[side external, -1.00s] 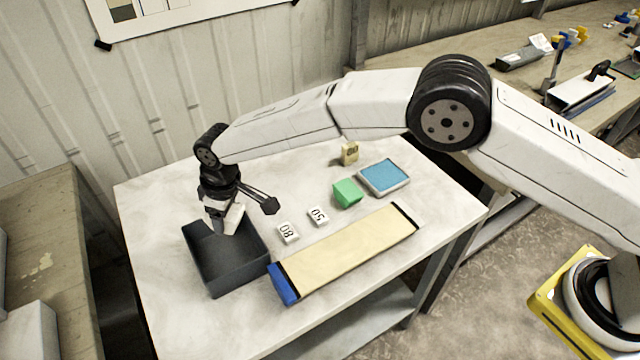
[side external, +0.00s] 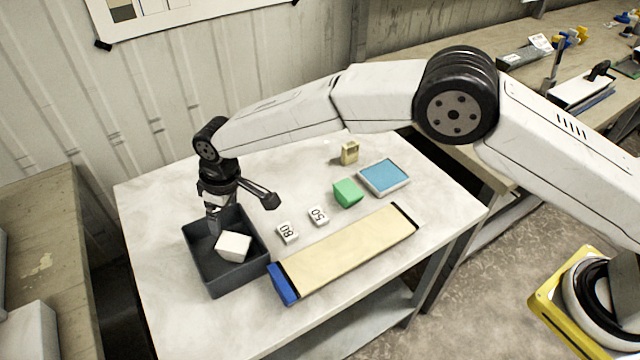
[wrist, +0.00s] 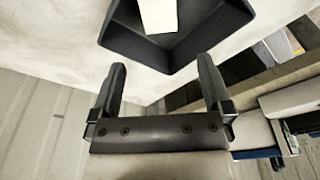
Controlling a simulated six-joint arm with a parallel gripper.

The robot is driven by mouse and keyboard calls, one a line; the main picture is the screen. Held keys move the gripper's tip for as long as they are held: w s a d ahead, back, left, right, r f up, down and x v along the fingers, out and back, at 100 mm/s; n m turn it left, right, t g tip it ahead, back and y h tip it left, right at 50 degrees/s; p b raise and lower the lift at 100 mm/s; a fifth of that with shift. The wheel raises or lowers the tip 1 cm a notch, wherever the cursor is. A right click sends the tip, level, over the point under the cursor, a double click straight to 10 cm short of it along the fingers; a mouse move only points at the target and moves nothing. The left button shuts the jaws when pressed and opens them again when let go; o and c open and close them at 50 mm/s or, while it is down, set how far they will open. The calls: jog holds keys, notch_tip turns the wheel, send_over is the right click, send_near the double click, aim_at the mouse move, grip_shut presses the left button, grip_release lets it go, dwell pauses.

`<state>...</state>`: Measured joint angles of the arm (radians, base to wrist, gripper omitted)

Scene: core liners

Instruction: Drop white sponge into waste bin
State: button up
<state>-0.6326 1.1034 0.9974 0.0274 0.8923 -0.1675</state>
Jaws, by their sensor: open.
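The white sponge (side external: 233,246) lies inside the dark grey waste bin (side external: 238,279) on the table. It also shows in the wrist view (wrist: 158,14), inside the bin (wrist: 135,45), cut off by the top edge. My gripper (side external: 213,228) is above the back left part of the bin, apart from the sponge. In the wrist view my gripper (wrist: 160,80) has its two fingers wide apart with nothing between them.
Right of the bin are two white number blocks, 80 (side external: 287,232) and 50 (side external: 318,215), and a long tan core liner (side external: 350,250) with a blue end. Farther back are a green block (side external: 347,192), a blue-topped tray (side external: 384,176) and a beige block (side external: 349,152).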

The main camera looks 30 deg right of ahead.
notch_tip(320, 180, up, 6)
jog(key=shift+s+d+r, duration=0.15)
jog(key=shift+s+d, duration=0.2)
dwell(0.4)
jog(key=s+d+r+m, duration=0.2)
jog(key=d, duration=0.9)
jog(key=s+d+r+m, duration=0.1)
jog(key=s+d+m, duration=0.2)
jog(key=d, duration=0.9)
jog(key=s+d+f+m+t+h, duration=0.1)
jog(key=s+d+m, duration=0.3)
jog(key=s+d, duration=1)
jog(key=s, duration=0.3)
jog(key=shift+f, duration=0.15)
